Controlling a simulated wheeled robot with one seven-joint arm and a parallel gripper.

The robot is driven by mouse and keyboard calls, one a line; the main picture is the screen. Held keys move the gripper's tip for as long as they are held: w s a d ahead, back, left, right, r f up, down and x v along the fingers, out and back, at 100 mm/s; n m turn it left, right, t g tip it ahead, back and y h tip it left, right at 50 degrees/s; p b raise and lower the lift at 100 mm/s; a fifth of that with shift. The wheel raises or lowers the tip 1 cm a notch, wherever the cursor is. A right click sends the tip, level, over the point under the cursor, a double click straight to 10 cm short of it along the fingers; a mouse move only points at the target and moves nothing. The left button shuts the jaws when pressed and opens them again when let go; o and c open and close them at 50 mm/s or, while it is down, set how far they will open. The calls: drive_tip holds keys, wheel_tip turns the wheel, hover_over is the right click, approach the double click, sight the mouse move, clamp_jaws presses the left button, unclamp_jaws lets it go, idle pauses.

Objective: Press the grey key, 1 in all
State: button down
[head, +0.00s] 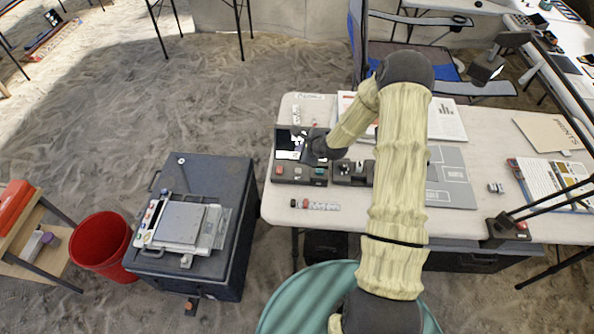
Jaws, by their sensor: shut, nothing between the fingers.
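A dark console (276,158) stands at the left end of the white table, with a screen (286,146) and a row of small keys along its front. A red key (279,169) is at the left of the row, a pale grey key (298,171) is in the middle, and a greenish key (320,171) is at the right. My gripper (302,151) is shut and empty, above the console near its screen. It looks small and dark against the console, and I cannot tell whether it touches anything.
A second small dark box (352,178) sits right of the console, partly behind my arm. Small items (315,205) lie in front. Papers and a grey board (452,190) lie to the right. A dark case (205,179) and a red bin (101,240) stand left on sand.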

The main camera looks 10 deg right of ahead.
sight(300, 172)
wheel_tip(300, 172, down, 9)
drive_tip(key=b, duration=0.6)
drive_tip(key=shift+r, duration=0.1)
idle(1.0)
drive_tip(key=shift+b, duration=0.3)
idle(0.7)
drive_tip(key=shift+s+f, duration=0.1)
drive_tip(key=shift+f, duration=0.3)
drive_tip(key=shift+f+b, duration=0.4)
drive_tip(key=shift+f, duration=0.1)
idle(0.6)
drive_tip(key=shift+r, duration=0.1)
drive_tip(key=shift+r+p, duration=0.7)
drive_tip(key=shift+r, duration=0.15)
